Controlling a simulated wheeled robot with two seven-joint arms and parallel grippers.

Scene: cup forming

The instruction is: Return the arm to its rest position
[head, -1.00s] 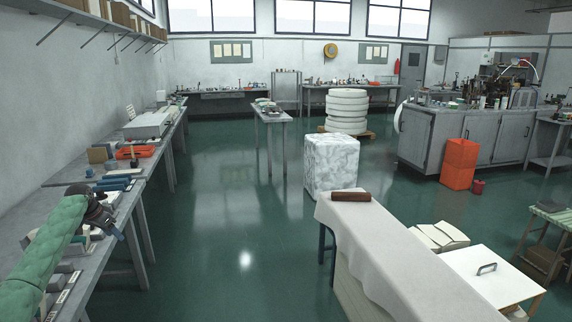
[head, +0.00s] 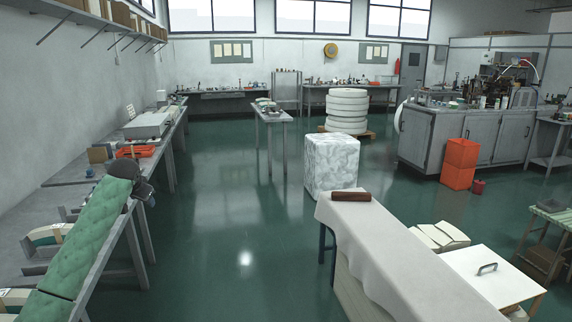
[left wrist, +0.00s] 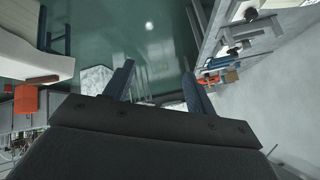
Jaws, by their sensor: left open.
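My left arm, in a green padded sleeve, reaches in from the lower left of the head view. Its dark gripper (head: 149,197) is beside the inner edge of the left workbench (head: 95,235). In the left wrist view, the gripper (left wrist: 158,88) has its two dark fingers spread apart with nothing between them. Green floor shows beyond the fingers. My right gripper is in neither view.
An orange tray (head: 136,151) lies farther along the left benches. The floor (head: 230,225) right of my arm is clear up to the marbled block (head: 331,165) and the cloth-covered table (head: 385,240).

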